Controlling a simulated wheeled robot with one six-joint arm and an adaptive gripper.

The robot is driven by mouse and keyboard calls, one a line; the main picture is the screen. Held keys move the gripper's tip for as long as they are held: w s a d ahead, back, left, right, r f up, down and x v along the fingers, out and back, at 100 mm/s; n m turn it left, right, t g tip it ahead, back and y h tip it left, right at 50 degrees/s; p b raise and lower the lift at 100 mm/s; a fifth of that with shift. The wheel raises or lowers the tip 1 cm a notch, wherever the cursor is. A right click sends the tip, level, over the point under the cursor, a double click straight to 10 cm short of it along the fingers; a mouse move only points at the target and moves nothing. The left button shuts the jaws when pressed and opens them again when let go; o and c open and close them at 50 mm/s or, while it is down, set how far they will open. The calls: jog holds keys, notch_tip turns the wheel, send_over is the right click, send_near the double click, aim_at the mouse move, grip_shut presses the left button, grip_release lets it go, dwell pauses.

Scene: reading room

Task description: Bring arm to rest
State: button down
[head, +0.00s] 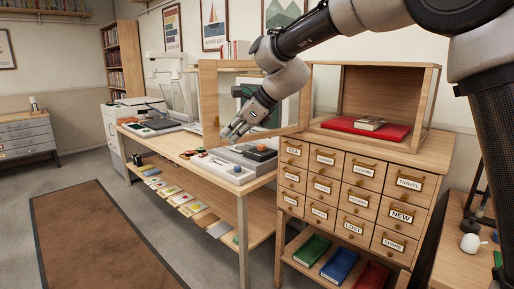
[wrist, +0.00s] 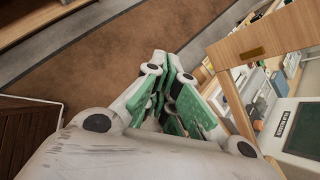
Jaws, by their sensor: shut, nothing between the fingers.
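My gripper (head: 233,130) hangs at the end of my arm in the head view, in front of an open wood-framed door and above the front end of the long wooden table (head: 242,190). Its fingers are together and hold nothing. In the wrist view my gripper (wrist: 172,62) shows its green-padded fingers closed, with the brown rug far below them. My arm reaches in from the upper right of the head view and is bent, not folded in.
A wooden cabinet (head: 297,200) with labelled drawers stands right of the table, bearing an open case with a book (head: 368,124) on a red pad (head: 340,125). The framed door (head: 208,100) is close to my gripper. Open floor and a brown rug (head: 95,235) lie left.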

jog(key=s+d+f+n+g+h, duration=0.1)
jog(key=s+d+f+n+h, duration=0.1)
jog(key=s+d+f+n, duration=0.35)
jog(key=s+d+n+t+h, duration=0.1)
jog(key=s+d+n, duration=0.3)
jog(key=s+d, duration=0.4)
jog(key=s+d+n+t+h, duration=0.1)
jog(key=s+d+n+h, duration=0.2)
jog(key=s+d, duration=0.5)
jog(key=s+d+n+t+h, duration=0.1)
jog(key=s+d+n, duration=0.4)
jog(key=d, duration=2.3)
jog(key=s+h, duration=0.1)
jog(key=s, duration=0.2)
jog(key=shift+d+r, duration=0.35)
jog(key=shift+r, duration=0.05)
